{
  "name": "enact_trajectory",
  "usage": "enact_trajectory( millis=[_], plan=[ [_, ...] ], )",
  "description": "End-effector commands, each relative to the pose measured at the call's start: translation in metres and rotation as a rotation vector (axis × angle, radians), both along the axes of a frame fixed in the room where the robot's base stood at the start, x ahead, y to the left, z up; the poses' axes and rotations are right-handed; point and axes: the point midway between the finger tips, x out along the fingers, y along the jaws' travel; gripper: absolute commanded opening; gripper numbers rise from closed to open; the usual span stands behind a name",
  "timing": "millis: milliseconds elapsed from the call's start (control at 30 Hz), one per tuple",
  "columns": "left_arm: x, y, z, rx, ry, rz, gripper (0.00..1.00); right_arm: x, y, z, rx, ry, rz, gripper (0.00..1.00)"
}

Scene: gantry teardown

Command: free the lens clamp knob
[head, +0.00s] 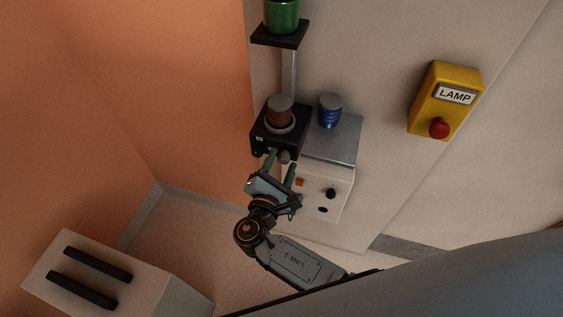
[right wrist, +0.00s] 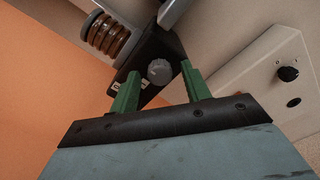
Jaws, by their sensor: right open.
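The lens clamp knob (right wrist: 159,71) is a round grey knob on the side of a black clamp block (right wrist: 148,52). In the head view the knob (head: 285,156) shows small under the front of the black block (head: 262,140). A brown ringed lens (head: 281,110) stands in the block; it also shows in the right wrist view (right wrist: 108,36). My right gripper (head: 281,165) is open, with its green fingers pointing at the block. In the right wrist view the knob lies between and beyond the fingertips (right wrist: 158,76), seemingly apart from them. My left gripper is out of view.
A blue ringed cylinder (head: 330,110) stands on a grey metal top (head: 338,140) beside the block. Below it is a white panel (head: 328,180) with a black dial (head: 331,193). A green cylinder (head: 281,15) sits above.

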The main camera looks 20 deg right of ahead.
Motion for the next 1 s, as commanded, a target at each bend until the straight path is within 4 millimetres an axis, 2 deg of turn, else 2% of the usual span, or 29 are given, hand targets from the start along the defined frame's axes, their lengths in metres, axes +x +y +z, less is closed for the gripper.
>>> enact_trajectory(
  millis=[500,700,1000],
  plan=[
    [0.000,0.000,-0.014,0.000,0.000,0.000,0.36,-0.087,0.059,-0.002,0.002,0.003,0.002,0.47],
    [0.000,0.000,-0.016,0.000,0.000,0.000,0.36,-0.103,0.070,0.000,0.001,0.001,0.001,0.47],
    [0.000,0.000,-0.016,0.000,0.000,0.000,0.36,-0.106,0.072,0.000,0.001,0.001,0.002,0.47]
  ],
)
